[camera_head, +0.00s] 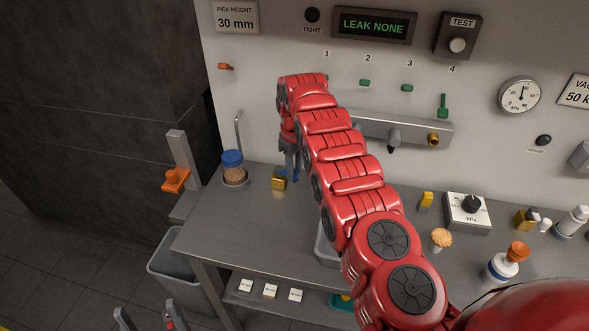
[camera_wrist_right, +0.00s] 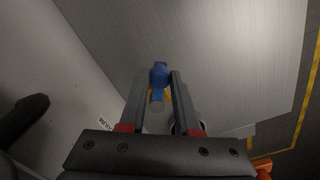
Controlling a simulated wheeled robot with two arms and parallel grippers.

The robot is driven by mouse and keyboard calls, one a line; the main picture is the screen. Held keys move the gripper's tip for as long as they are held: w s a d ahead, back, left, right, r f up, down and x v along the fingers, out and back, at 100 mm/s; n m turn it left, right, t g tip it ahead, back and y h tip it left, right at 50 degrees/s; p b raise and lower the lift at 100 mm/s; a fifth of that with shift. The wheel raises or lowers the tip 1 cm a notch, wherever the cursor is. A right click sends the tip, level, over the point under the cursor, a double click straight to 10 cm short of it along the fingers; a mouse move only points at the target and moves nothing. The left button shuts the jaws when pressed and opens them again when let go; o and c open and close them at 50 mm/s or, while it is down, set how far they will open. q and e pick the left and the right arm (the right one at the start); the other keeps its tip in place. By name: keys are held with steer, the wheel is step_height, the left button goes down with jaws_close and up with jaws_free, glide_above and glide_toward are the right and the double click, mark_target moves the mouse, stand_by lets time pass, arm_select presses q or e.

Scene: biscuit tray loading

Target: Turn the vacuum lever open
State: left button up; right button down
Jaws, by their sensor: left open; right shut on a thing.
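The vacuum lever is a blue handle (camera_head: 295,176) beside a small brass valve body (camera_head: 279,183) at the back left of the steel bench. My right gripper (camera_head: 291,168) points down at it and is shut on the blue handle. In the right wrist view the handle (camera_wrist_right: 159,74) sits between the fingertips, with a grey rounded end toward the palm and brass partly hidden behind it. Whether the lever stands along or across its pipe I cannot tell. My left gripper (camera_head: 149,316) is open and empty at the lower left, away from the bench.
A blue-lidded jar (camera_head: 233,166) stands left of the valve. The panel above carries a LEAK NONE display (camera_head: 374,25), a gauge (camera_head: 520,94) and a manifold bar (camera_head: 400,126). My right arm hides the bench middle. A grey bin (camera_head: 178,268) stands at the bench's left end.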

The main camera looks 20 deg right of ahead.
steer(key=shift+r, duration=0.1)
steer(key=c, duration=0.6)
jaws_free()
steer(key=shift+a, duration=0.1)
steer(key=shift+r, duration=0.25)
step_height(320, 180, up, 2)
steer(key=shift+r+p, duration=0.1)
steer(key=shift+p, duration=0.35)
step_height(320, 180, up, 15)
steer(key=p, duration=1.5)
steer(key=shift+f, duration=0.25)
